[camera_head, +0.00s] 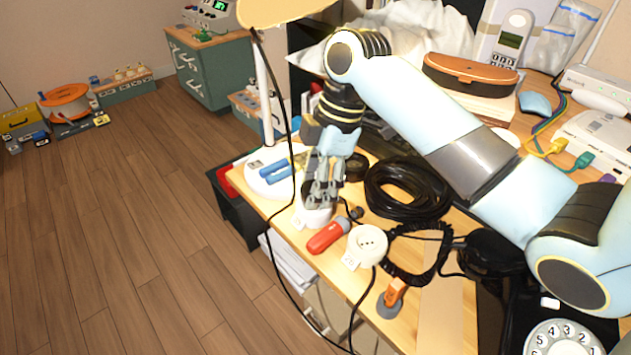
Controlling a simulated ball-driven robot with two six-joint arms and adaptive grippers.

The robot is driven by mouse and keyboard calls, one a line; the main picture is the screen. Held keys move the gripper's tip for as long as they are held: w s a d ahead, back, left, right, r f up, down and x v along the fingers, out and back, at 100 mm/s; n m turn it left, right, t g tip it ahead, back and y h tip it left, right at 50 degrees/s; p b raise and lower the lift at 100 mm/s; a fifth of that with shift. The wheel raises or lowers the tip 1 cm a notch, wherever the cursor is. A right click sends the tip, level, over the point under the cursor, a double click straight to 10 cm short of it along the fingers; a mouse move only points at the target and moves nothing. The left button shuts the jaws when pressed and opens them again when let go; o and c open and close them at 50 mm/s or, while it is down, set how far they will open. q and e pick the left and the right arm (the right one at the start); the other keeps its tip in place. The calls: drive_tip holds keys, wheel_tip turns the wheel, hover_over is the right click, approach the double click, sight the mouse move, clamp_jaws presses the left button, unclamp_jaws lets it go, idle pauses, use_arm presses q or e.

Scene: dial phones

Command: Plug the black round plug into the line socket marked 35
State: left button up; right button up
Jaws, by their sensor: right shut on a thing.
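My right gripper (318,200) points down at the table's left front edge. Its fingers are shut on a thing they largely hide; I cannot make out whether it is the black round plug. A white socket (314,217) is right below the fingertips, and I cannot tell whether they touch it. A second white round socket (367,242) with dark holes and a numbered tag sits to the right; its small number is not clearly readable. A small dark round piece (356,213) lies between them. My left gripper is not in view.
A red-handled tool (328,236) lies just in front of the gripper. A coiled black cable (408,188) and a curly cord (416,277) fill the table's middle. A white lamp base (262,187) with blue-handled pliers stands left. An orange-and-grey tool (393,298) lies near the front edge.

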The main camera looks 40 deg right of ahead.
drive_tip(key=shift+f, duration=0.7)
drive_tip(key=o, duration=1.1)
drive_tip(key=shift+r, duration=0.1)
drive_tip(key=v, duration=1.2)
drive_tip(key=shift+s, duration=0.1)
